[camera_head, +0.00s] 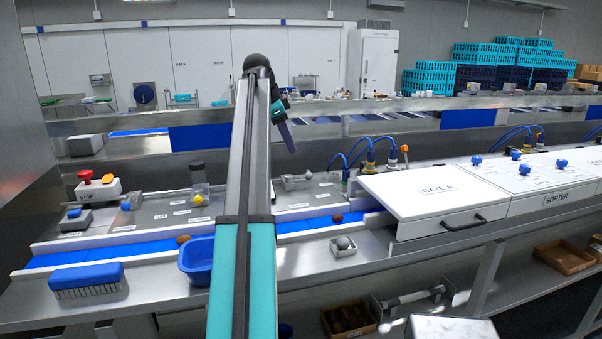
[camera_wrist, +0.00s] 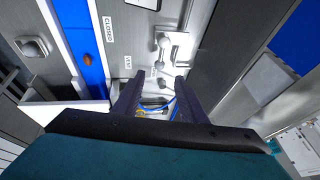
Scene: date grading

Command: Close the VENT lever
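The VENT lever is a bare metal lever on a plate. It shows in the wrist view (camera_wrist: 163,43), just beyond my fingertips. A VENT label (camera_wrist: 127,67) and a CLOSED label (camera_wrist: 108,30) are on the panel beside it. A metal lever that appears to be the same one stands on the panel behind the belt in the head view (camera_head: 296,181). My gripper (camera_wrist: 156,84) is open, its two dark fingers apart with nothing held between them. In the head view my gripper (camera_head: 287,139) hangs above the panel, higher than the lever. Contact with the lever is not visible.
A blue belt (camera_head: 65,259) with brown dates runs in front of the panel. The white GATE A cover (camera_head: 432,190) and blue cables (camera_head: 357,152) stand to the right. A red-topped STOP box (camera_head: 98,189) is at left. A blue bin (camera_head: 196,262) and brush (camera_head: 87,277) are in front.

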